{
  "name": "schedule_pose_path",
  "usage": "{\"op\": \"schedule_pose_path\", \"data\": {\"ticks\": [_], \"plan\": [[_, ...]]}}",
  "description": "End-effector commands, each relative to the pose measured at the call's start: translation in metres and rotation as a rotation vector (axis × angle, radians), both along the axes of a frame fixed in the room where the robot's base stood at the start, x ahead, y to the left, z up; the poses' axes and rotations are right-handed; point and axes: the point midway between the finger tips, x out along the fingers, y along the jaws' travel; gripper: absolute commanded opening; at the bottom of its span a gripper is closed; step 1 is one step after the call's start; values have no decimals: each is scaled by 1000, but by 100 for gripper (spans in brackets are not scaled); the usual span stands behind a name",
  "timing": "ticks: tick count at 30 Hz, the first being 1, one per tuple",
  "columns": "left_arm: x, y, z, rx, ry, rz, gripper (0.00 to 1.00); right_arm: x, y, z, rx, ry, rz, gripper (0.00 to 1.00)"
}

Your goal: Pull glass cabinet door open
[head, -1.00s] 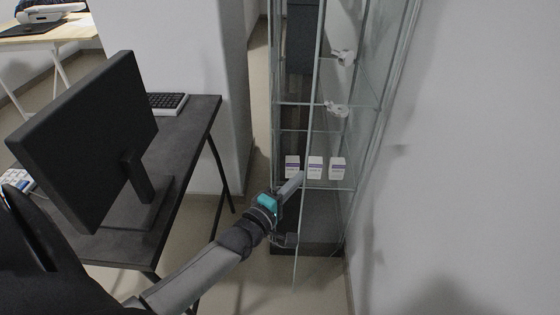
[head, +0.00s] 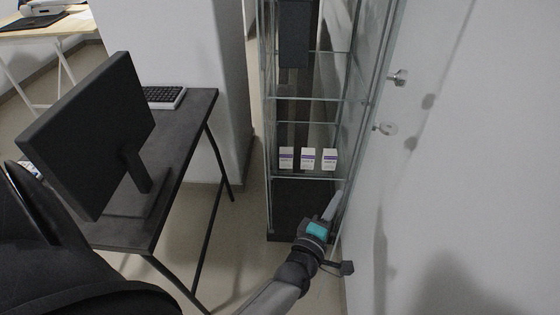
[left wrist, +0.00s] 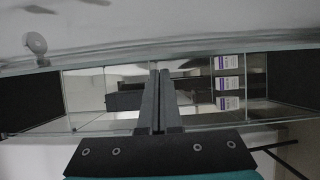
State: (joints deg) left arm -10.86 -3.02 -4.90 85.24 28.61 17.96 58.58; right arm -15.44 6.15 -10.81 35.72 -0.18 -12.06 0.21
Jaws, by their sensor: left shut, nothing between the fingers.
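The glass cabinet (head: 271,150) stands upright against the wall, its front now uncovered. Its glass door seems swung out to the right, towards the wall; its clear pane is hard to make out. Two round metal fittings, an upper one (head: 398,77) and a lower one (head: 386,128), show right of the cabinet. My left gripper (head: 334,206) is shut and empty, low at the cabinet's right front side. I cannot tell whether it touches the door. In the left wrist view its closed fingers (left wrist: 158,100) lie in front of the shelves. My right gripper is not in view.
Three small white boxes (head: 308,159) stand on a lower shelf. A dark desk (head: 190,135) with a monitor (head: 90,140) and a keyboard (head: 165,97) is at left. The white wall (head: 480,180) is close at right. Some floor is free between desk and cabinet.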

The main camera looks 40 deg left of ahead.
Motion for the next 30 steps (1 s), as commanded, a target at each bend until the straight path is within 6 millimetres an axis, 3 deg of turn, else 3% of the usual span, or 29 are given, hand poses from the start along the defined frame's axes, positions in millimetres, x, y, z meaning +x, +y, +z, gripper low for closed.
{"op": "schedule_pose_path", "data": {"ticks": [12,30], "plan": [[8,-34,3,-3,-1,0,0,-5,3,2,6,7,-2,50],[9,-37,3,-1,-1,0,0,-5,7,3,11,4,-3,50]]}}
